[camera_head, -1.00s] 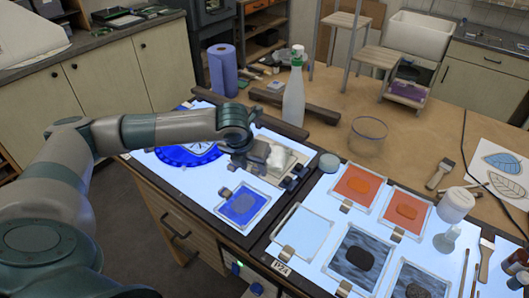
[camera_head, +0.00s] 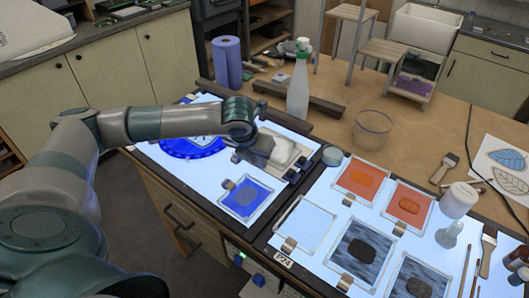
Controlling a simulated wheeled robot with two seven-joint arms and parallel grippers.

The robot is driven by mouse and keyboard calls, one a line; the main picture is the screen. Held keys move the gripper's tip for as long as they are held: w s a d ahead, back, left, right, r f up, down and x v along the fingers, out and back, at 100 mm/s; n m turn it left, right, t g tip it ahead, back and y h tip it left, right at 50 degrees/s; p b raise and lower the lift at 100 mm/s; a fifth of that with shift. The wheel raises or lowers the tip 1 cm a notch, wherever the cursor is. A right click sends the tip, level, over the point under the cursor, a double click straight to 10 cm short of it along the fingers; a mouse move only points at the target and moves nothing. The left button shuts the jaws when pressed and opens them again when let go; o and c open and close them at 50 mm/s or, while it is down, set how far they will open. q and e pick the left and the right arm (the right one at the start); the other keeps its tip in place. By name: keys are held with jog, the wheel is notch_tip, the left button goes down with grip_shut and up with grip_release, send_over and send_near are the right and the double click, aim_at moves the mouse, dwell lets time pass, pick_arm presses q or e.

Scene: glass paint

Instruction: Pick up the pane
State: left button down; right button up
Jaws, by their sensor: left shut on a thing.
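My left gripper (camera_head: 262,154) reaches in from the left and points down over the left light table, at a pale tray (camera_head: 292,176) with a white pad (camera_head: 284,151). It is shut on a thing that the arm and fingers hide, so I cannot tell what. A blue pane (camera_head: 262,204) with a grey patch lies on the light just in front. A pale clear pane (camera_head: 309,222), two orange panes (camera_head: 356,176) (camera_head: 412,202) and two dark streaked panes (camera_head: 358,267) (camera_head: 426,272) lie on the right light table. My right gripper is not in view.
A white spray bottle (camera_head: 298,92), a blue roll (camera_head: 228,62) and a glass bowl (camera_head: 372,130) stand behind the light tables. A blue round piece (camera_head: 188,148) lies under my left arm. A white jar (camera_head: 459,199) and brushes (camera_head: 487,250) crowd the right side.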

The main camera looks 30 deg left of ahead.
pick_arm(q)
jog(key=shift+r, duration=0.15)
jog(key=shift+r+b, duration=0.6)
jog(key=shift+b, duration=0.05)
notch_tip(320, 180, up, 2)
jog(key=shift+r+b, duration=0.2)
jog(key=shift+b, duration=0.65)
jog(key=s+d+r+b, duration=0.2)
jog(key=d+r+b, duration=0.2)
jog(key=d+r, duration=0.3)
jog(key=d, duration=0.4)
jog(key=shift+s+d, duration=0.2)
jog(key=shift+s, duration=0.05)
